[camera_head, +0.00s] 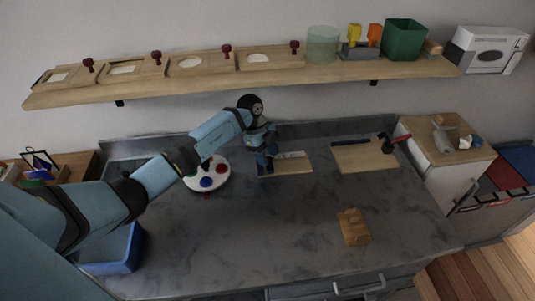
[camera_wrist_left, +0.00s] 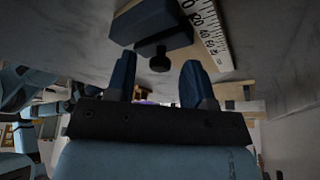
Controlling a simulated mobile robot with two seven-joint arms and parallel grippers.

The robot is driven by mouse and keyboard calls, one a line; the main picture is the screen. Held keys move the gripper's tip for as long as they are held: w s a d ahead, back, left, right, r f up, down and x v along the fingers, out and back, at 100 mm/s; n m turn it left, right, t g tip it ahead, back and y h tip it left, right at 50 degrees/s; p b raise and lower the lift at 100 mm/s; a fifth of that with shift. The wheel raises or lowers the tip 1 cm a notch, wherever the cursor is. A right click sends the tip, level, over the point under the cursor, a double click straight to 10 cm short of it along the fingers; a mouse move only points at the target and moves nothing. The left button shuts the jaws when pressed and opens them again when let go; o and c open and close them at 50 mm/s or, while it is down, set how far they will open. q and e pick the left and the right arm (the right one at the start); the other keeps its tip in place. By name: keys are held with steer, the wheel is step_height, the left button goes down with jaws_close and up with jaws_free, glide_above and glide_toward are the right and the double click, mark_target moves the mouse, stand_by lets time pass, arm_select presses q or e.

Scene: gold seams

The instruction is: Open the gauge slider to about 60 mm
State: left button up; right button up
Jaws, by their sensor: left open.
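The gauge lies on a light wooden board (camera_head: 295,168) on the counter, its pale ruler strip (camera_head: 290,155) showing beside my gripper. In the left wrist view the white scale (camera_wrist_left: 207,35) has black marks and numbers. A dark blue block (camera_wrist_left: 150,22) with a black knob (camera_wrist_left: 160,60) sits beside the scale, near its low-number end. My left gripper (camera_head: 267,171) is at the board's left end, pointing down. In the left wrist view its two blue fingers (camera_wrist_left: 157,66) are apart, with the knob showing between their tips; contact cannot be told. My right gripper is out of view.
A round white plate with coloured knobs (camera_head: 207,184) stands left of the gauge. Another board (camera_head: 364,158) with tools lies to the right. A blue bin (camera_head: 122,252) is at front left. The counter's middle front is clear.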

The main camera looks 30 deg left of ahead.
arm_select(q)
jaws_close()
steer(key=w+d, duration=0.1)
steer(key=d, duration=0.1)
steer(key=w+d, duration=0.2)
jaws_free()
steer(key=v, duration=0.7)
steer(key=shift+r, duration=0.25)
steer(key=shift+a, duration=0.15)
